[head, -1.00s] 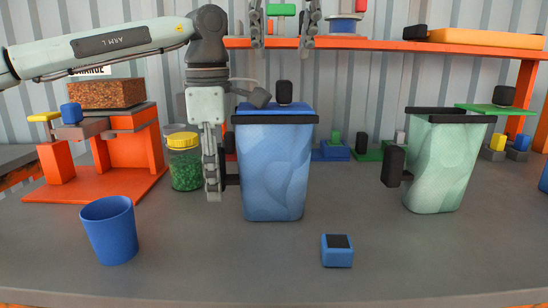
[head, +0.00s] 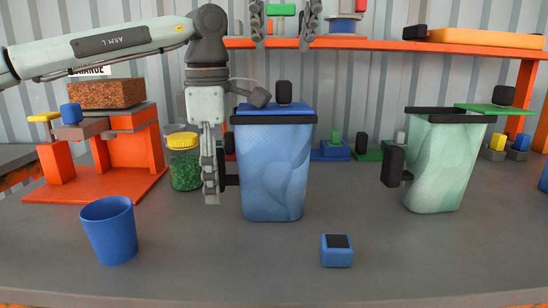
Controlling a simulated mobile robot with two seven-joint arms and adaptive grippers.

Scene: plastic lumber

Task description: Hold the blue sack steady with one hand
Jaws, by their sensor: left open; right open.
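The blue sack (head: 275,175) stands upright on the grey table near the middle, with a black band round its top, a blue top with a black knob and a black handle (head: 231,180) on its left side. My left gripper (head: 211,190) points down beside that handle, at the sack's left. It is open, its fingers overlapping from this angle; whether they touch the handle I cannot tell.
A pale green sack (head: 440,170) with a black handle stands to the right. A blue cup (head: 109,231) and a small blue block (head: 337,251) are in front. A green-filled jar (head: 184,170) and an orange stand (head: 130,155) are at left. An orange shelf (head: 390,44) runs behind.

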